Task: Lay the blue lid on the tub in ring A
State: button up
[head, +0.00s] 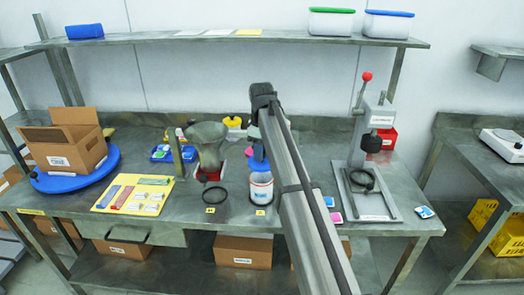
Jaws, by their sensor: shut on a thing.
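A white tub (261,188) with a reddish rim and a blue-marked label stands upright on the bench, just behind a small yellow tag (261,212) whose letter is too small to read. Its ring can hardly be made out. My gripper (256,146) points down behind the tub in the picture, partly covered by my arm. It is shut on a blue thing, which looks like the blue lid (258,163). The lid shows just above and behind the tub's rim, apart from the tub as far as I can tell. The fingertips are hard to make out.
A lever press (371,150) stands to the right. A yellow board (132,195) and a carton (65,148) on a blue turntable (50,184) lie left. A shelf (240,37) spans above.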

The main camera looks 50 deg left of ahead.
aim_at(262, 164)
jog(key=shift+f, duration=2.45)
jog(key=shift+f, duration=0.5)
dwell(0.9)
jog(key=o, duration=1.1)
jog(key=shift+o, duration=0.3)
jog(key=o, duration=0.7)
jog(key=shift+r, duration=0.2)
jog(key=shift+r, duration=3.3)
